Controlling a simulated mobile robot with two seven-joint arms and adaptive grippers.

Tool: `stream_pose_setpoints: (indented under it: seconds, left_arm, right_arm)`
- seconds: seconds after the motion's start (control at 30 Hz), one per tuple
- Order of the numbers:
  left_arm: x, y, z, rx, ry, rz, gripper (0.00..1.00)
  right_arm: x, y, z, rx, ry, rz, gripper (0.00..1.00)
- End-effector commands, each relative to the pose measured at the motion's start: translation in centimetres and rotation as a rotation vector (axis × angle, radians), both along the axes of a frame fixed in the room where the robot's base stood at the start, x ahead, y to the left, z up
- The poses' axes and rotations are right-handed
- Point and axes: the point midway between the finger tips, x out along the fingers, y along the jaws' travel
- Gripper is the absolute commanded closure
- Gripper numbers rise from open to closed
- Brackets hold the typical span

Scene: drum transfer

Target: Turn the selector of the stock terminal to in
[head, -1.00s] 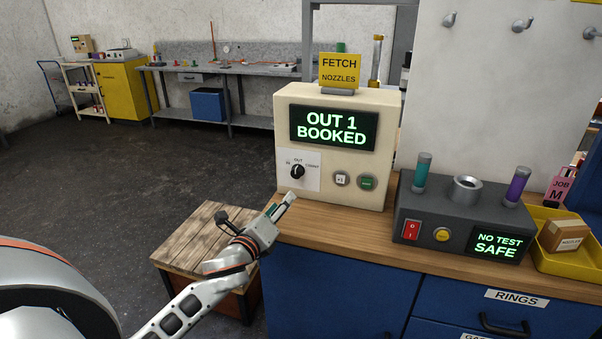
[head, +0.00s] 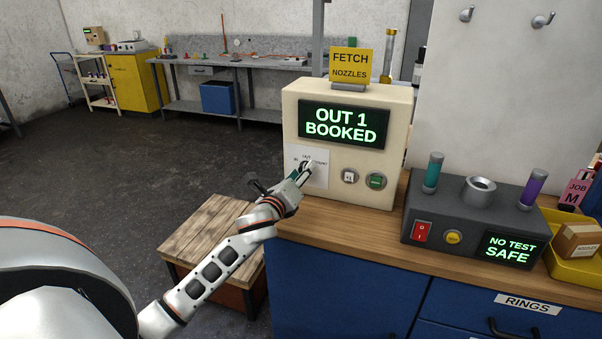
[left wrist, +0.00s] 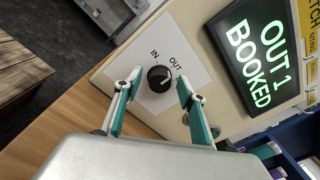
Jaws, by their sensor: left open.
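The stock terminal (head: 292,122) is a cream box on the wooden counter, and its screen (head: 343,123) reads OUT 1 BOOKED. Its selector, a black round knob (left wrist: 160,79), sits on a white plate (head: 318,180); in the left wrist view the IN and OUT labels show beside it. In the head view my fingers largely hide the knob. My left gripper (head: 303,172) is open at the selector plate. In the left wrist view its fingertips (left wrist: 158,80) lie on either side of the knob, with gaps; whether they touch it I cannot tell. My right gripper is out of view.
Two buttons, white (head: 349,176) and green (head: 376,181), sit right of the selector. A dark test box (head: 470,214) with a red switch stands on the counter to the right, beside a yellow bin (head: 572,268). A wooden crate (head: 212,238) stands left of the counter.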

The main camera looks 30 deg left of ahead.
Motion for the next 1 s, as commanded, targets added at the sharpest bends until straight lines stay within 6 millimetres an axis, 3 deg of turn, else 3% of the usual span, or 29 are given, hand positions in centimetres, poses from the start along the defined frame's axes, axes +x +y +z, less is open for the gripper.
stream_pose_setpoints:
  seconds: [0.23,0.37,0.4,0.73,1.0]
  left_arm:
    - [0.1,0.0,0.0,0.0,0.0,0.0,0.62]
    - [0.0,0.0,0.0,0.0,0.0,0.0,0.96]
    - [0.0,0.0,0.0,0.0,0.0,0.0,0.98]
    - [0.0,0.1,0.0,-0.027,-0.006,0.001,0.98]
    - [0.0,0.1,0.1,-0.172,-0.041,0.001,0.98]
  right_arm:
    - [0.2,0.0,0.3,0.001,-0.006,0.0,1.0]
    - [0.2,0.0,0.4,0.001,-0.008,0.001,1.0]
    - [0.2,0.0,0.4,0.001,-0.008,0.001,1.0]
    - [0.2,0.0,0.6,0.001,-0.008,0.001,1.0]
    - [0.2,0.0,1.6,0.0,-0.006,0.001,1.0]
